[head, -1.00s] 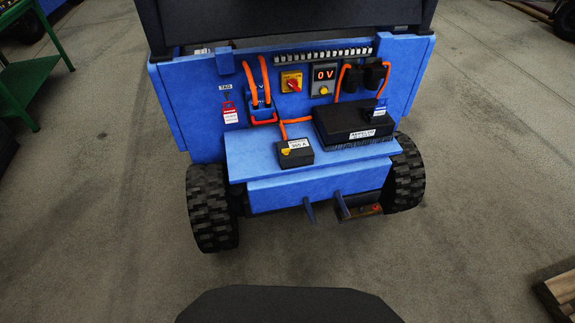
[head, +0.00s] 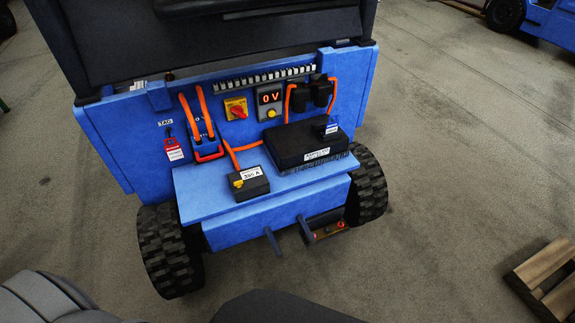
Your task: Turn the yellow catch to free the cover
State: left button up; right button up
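The yellow catch (head: 238,184) is a small yellow piece on the left end of a black box-shaped cover (head: 255,188) with a white label that seems to read 350 A. The cover sits shut on the blue shelf (head: 190,202) at the rear of the blue vehicle. An orange cable (head: 230,153) runs to it from the panel above. Neither of my grippers shows in the head view. A grey rounded part of mine shows at the lower left, well apart from the catch.
A larger finned black unit (head: 290,145) stands right of the cover on the shelf. A wooden pallet (head: 545,275) lies lower right.

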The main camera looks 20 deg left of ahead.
aim_at(238, 184)
jog(key=z, duration=0.35)
jog(key=i, duration=0.65)
jog(key=u, duration=0.55)
jog(key=i, duration=0.6)
jog(key=u, duration=0.65)
